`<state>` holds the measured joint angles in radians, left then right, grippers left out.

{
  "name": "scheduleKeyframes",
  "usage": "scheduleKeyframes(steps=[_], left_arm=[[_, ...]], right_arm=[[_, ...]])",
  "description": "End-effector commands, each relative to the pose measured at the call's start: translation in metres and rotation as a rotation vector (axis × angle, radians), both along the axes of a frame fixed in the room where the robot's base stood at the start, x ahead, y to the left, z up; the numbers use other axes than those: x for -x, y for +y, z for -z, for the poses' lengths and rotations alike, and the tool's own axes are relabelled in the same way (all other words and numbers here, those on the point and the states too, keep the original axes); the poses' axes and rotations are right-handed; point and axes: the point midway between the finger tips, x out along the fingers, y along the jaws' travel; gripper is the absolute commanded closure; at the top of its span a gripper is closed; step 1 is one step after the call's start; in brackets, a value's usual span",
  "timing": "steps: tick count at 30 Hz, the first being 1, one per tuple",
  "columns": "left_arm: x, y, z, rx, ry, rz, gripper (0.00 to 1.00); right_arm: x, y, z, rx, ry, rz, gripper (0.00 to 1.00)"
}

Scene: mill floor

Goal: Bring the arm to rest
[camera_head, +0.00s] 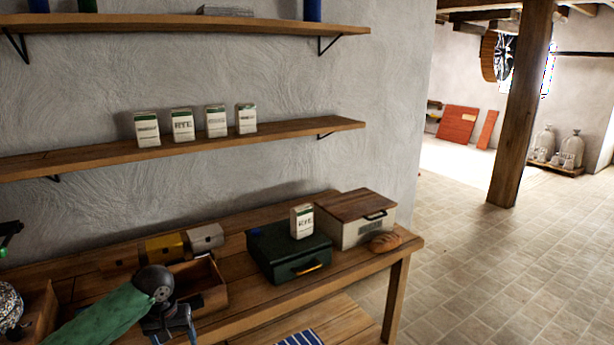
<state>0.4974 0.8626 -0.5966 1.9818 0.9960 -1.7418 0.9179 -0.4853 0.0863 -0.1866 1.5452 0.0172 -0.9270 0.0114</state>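A green-sleeved arm of mine comes in at the lower left and ends in a dark round joint. Below that joint is a blue-grey gripper (172,326), low over the front of the wooden workbench (345,278).
Close by are an open wooden drawer box (213,301), a yellow bin (164,248), a grey bin (205,238) and a dark green case (285,256) with a carton (302,222) on top. A lidded box (352,230) and bread (385,242) stand right.

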Motion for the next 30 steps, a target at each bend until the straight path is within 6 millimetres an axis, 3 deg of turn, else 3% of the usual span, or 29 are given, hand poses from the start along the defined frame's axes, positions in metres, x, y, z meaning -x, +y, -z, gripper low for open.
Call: scheduleKeyframes(steps=[1, 6, 15, 22, 30], left_arm=[[0.01, -0.016, 0.015, 0.012, -0.006, 0.037, 0.31], [0.039, -0.057, 0.048, 0.04, -0.048, 0.145, 0.31], [0.097, -0.113, 0.09, 0.082, -0.129, 0.285, 0.31], [0.144, -0.141, 0.111, 0.097, -0.192, 0.347, 0.31], [0.201, -0.154, 0.126, 0.083, -0.249, 0.378, 0.31]], right_arm=[[0.003, 0.0, 0.001, 0.0, 0.003, 0.0, 0.64], [0.001, 0.0, -0.001, -0.001, 0.0, 0.0, 0.64], [-0.017, 0.001, -0.008, -0.002, -0.024, 0.0, 0.64], [-0.024, 0.001, -0.009, -0.001, -0.03, -0.001, 0.64], [-0.008, -0.001, -0.003, 0.0, -0.009, 0.0, 0.64]])
